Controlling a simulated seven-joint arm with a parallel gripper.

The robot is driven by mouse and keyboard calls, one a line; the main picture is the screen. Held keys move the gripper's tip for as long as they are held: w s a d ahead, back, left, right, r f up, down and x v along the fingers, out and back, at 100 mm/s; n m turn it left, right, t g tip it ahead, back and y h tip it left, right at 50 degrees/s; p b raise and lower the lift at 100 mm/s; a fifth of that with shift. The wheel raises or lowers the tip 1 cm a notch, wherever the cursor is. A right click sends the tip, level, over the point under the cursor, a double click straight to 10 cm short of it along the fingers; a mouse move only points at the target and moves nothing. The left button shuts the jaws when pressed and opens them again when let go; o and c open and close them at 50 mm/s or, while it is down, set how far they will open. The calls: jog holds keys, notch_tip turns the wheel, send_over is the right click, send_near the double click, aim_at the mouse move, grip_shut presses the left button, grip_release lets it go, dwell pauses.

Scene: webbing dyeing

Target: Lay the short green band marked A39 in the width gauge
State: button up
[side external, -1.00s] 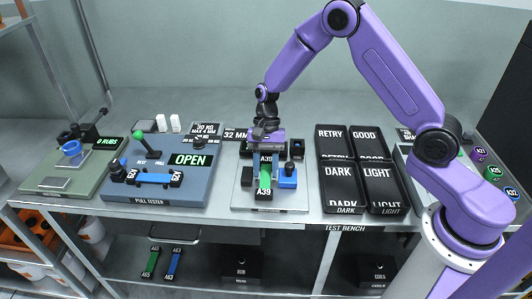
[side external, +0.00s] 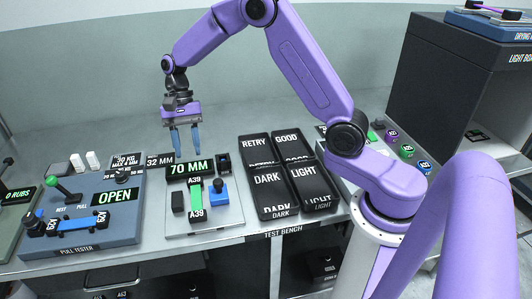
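The short green band marked A39 (side external: 196,199) lies in the width gauge (side external: 232,216), between a black block (side external: 178,202) on its left and a blue block (side external: 217,194) on its right. Its black end tags both read A39. The gauge display (side external: 190,168) reads 70 MM. My gripper (side external: 187,150) is above and behind the band, apart from it. Its two blue fingers point down with a gap between them and nothing in it.
The pull tester (side external: 125,231) stands left of the gauge, with a blue band (side external: 80,224) on it and its sign reading OPEN. Black trays marked RETRY (side external: 256,143), GOOD (side external: 289,137), DARK (side external: 268,178) and LIGHT (side external: 304,173) stand to the right. A light box (side external: 440,60) rises at the far right.

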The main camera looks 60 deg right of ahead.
jog(key=s+a+r+n+t+h, duration=0.1)
jog(key=s+r+n, duration=0.3)
jog(key=s, duration=0.5)
jog(key=s+a+r+n+h, duration=0.1)
jog(key=s+a+n+h, duration=0.1)
jog(key=s+n, duration=0.55)
jog(key=s+d+n+t, duration=0.1)
jog(key=s+d+n, duration=0.2)
jog(key=s+n, duration=0.2)
jog(key=s+d+n+t, duration=0.1)
jog(key=s+d+n, duration=0.2)
jog(key=s, duration=0.8)
jog(key=shift+n, duration=0.95)
